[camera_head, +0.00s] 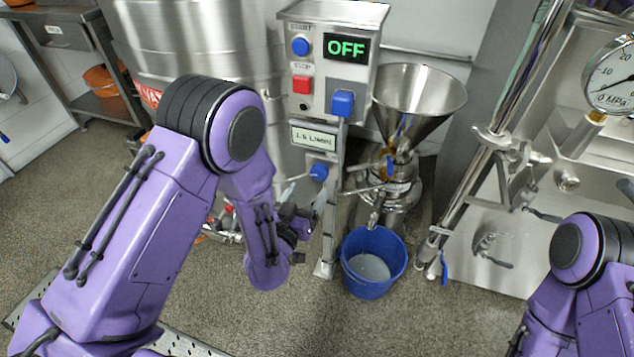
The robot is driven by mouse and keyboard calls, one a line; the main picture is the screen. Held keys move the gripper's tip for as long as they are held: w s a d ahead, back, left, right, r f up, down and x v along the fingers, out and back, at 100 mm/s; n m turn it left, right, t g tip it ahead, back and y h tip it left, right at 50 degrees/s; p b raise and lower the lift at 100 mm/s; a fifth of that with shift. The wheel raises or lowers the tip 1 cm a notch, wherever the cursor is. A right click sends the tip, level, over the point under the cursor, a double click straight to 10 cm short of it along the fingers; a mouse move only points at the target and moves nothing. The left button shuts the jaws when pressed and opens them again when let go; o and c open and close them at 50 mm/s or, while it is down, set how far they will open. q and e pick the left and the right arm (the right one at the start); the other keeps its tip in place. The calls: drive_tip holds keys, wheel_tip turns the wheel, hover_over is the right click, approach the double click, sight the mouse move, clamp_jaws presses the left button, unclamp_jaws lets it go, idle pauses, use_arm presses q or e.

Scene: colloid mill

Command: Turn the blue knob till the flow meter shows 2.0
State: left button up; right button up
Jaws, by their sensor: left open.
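The blue knob (318,172) is on the steel post below the control box. The flow meter (315,137) is the small pale display above it; its small text seems to read 1.5 L/min, but the digits are hard to make out. My left gripper (305,199) is open and empty, just below the blue knob, with its fingers pointing up and apart from it as far as I can tell. My right arm shows at the lower right; its gripper is out of the picture.
The control box (296,36) has a blue start button, a red stop button, a blue switch (342,103) and a display (346,47) reading OFF. A steel funnel (418,95) stands to the right, above a blue bucket (373,284). A large steel tank (205,45) stands behind my left arm.

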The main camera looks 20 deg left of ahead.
use_arm(q)
drive_tip(key=w, duration=0.6)
drive_tip(key=shift+w+d, duration=0.25)
drive_tip(key=shift+w, duration=0.1)
drive_tip(key=c, duration=1)
drive_tip(key=n, duration=0.5)
drive_tip(key=shift+d+f+n, duration=0.1)
drive_tip(key=shift+n, duration=0.3)
drive_tip(key=o, duration=1)
drive_tip(key=shift+s, duration=0.15)
approach(318, 175)
drive_tip(key=shift+s+f+b, duration=0.15)
drive_tip(key=shift+s+b, duration=0.3)
drive_tip(key=shift+s, duration=0.3)
